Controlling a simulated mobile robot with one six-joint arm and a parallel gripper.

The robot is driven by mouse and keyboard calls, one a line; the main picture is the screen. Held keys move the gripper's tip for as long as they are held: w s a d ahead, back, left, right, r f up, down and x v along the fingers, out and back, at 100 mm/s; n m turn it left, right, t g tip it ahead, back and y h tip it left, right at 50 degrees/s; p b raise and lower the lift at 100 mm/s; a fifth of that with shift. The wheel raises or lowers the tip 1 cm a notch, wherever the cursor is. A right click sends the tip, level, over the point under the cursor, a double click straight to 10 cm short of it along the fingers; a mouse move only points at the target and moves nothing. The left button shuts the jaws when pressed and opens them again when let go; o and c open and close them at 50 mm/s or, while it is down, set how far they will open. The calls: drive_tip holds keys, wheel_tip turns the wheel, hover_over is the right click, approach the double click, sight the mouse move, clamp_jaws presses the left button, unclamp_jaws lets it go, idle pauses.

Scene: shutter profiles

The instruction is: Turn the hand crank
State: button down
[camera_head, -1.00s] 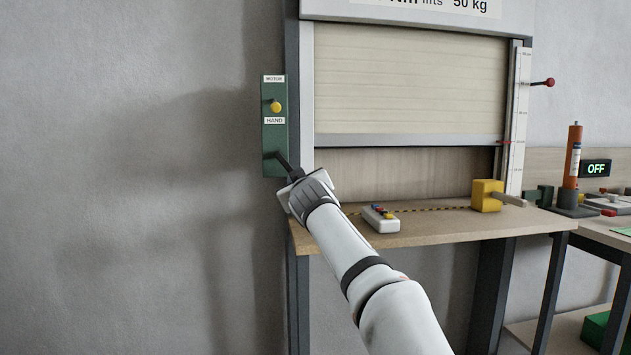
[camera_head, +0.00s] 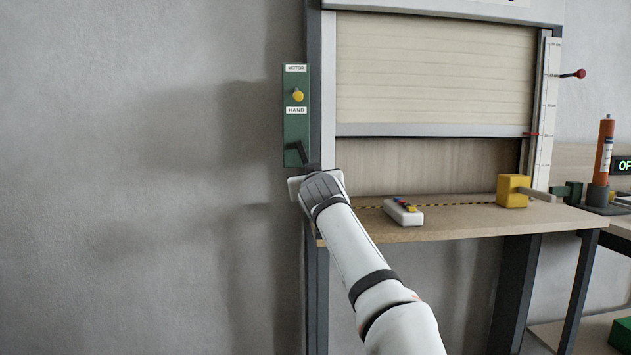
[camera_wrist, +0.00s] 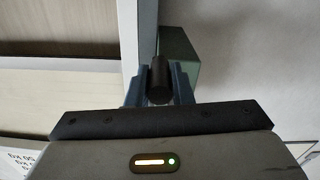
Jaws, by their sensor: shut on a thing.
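The hand crank (camera_head: 301,154) is a dark arm on the lower part of the green panel (camera_head: 296,125), beside the HAND label. It slants down to the right toward my gripper (camera_head: 314,172). In the wrist view, my gripper (camera_wrist: 158,88) has its blue fingers shut on the crank's black cylindrical grip (camera_wrist: 160,78). The head view hides the fingers behind the wrist. The pale shutter (camera_head: 435,75) hangs partly lowered, with a gap under its bottom bar. A red pointer (camera_head: 532,134) sits at the scale (camera_head: 547,105).
A yellow knob (camera_head: 298,95) is above the crank. The wooden bench (camera_head: 450,222) holds a white button box (camera_head: 403,212) and a yellow block (camera_head: 512,191). The shutter frame's left post (camera_head: 315,100) is close beside the crank. Bare wall lies left of the panel.

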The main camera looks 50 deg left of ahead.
drive_tip(key=shift+s+d+r, duration=0.1)
drive_tip(key=shift+r, duration=0.35)
drive_tip(key=c, duration=1.6)
unclamp_jaws()
drive_tip(key=o, duration=0.3)
drive_tip(key=shift+f, duration=0.2)
drive_tip(key=shift+f, duration=0.1)
drive_tip(key=shift+s+d+f+b, duration=0.15)
drive_tip(key=shift+d+b, duration=0.2)
drive_tip(key=shift+b, duration=0.35)
drive_tip(key=b+v, duration=0.5)
drive_tip(key=v, duration=0.2)
drive_tip(key=shift+r, duration=0.2)
